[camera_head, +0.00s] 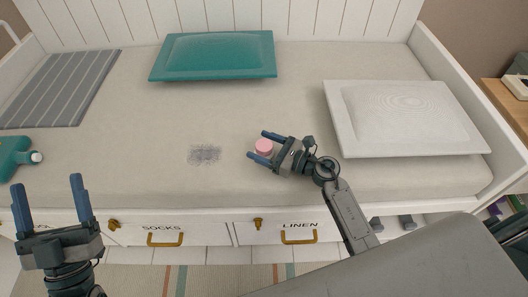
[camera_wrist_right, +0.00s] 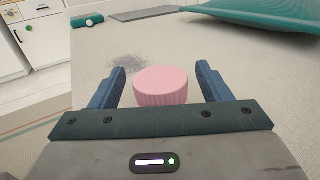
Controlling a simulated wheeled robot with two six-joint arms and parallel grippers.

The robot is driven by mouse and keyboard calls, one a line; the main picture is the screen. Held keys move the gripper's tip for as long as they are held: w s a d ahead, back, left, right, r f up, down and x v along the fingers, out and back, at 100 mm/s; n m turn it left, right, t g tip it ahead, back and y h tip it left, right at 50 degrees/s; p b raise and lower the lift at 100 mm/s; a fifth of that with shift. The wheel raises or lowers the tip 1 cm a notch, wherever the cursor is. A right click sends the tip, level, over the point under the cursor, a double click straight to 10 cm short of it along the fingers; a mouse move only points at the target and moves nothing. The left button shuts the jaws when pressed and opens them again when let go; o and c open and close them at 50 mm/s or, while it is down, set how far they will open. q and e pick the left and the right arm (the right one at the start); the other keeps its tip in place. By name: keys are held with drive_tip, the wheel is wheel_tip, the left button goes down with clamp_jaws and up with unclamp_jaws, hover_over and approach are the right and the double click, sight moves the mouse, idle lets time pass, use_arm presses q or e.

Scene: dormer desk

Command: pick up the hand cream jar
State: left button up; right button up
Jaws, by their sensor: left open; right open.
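The hand cream jar (camera_head: 264,146) is a small pink round jar with a ribbed side. It stands upright on the beige mattress, near the front edge. My right gripper (camera_head: 265,145) is open, with one blue finger on each side of the jar. In the right wrist view the jar (camera_wrist_right: 161,86) sits between the two fingers (camera_wrist_right: 161,85), with a visible gap on each side. My left gripper (camera_head: 50,203) is open and empty, in front of the bed at the lower left, far from the jar.
A grey smudge (camera_head: 205,154) marks the mattress left of the jar. A teal cushion (camera_head: 213,55) and a white cushion (camera_head: 405,117) lie farther back and right. Drawers (camera_head: 290,232) with brass handles face front.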

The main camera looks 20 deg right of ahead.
drive_tip(key=shift+x, duration=0.8)
drive_tip(key=shift+c, duration=0.4)
drive_tip(key=c, duration=1.1)
drive_tip(key=shift+r, duration=0.1)
